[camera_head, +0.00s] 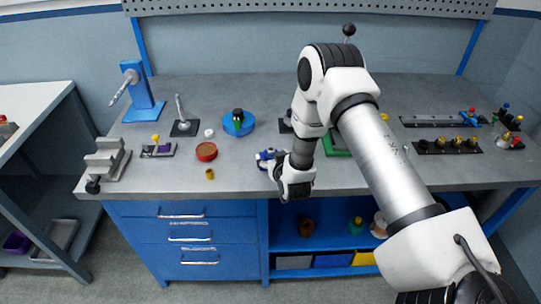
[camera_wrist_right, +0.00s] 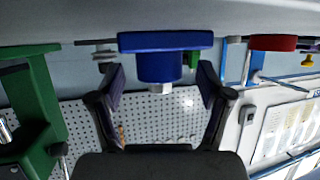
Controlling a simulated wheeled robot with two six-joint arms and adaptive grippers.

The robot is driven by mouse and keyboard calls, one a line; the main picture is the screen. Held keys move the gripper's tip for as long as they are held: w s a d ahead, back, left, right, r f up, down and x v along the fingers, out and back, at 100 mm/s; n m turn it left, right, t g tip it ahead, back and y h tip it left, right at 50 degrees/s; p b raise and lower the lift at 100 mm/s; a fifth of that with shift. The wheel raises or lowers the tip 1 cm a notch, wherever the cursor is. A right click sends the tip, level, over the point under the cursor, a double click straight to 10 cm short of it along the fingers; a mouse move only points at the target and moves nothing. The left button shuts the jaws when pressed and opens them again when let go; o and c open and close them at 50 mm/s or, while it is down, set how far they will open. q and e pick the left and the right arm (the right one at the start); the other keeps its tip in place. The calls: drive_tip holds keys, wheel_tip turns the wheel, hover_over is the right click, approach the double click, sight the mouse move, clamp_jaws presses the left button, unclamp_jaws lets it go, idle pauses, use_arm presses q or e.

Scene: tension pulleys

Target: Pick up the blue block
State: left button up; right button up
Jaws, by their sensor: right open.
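The blue block (camera_wrist_right: 165,42) shows in the right wrist view, which looks upside down, with a wide flange on the tabletop, a narrower round body and a pale end. A blue and white piece near the front of the bench in the head view (camera_head: 266,158) appears to be the same block. My right gripper (camera_wrist_right: 160,76) is open, with one finger on each side of the block's narrow body. I cannot tell whether either finger touches it. In the head view, my right wrist and arm partly hide the gripper and the area beside the block. My left gripper is not in view.
A red disc (camera_head: 207,151) and a blue round base (camera_head: 239,123) stand left of and behind the block. A green fixture (camera_head: 338,143) is partly behind my arm. Several parts lie on the right of the bench. Its front edge is close to my wrist.

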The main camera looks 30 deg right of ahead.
drive_tip(key=shift+x, duration=0.95)
drive_tip(key=shift+s, duration=0.25)
drive_tip(key=c, duration=0.4)
drive_tip(key=shift+s, duration=0.1)
clamp_jaws()
drive_tip(key=shift+a, duration=0.1)
drive_tip(key=shift+r, duration=0.1)
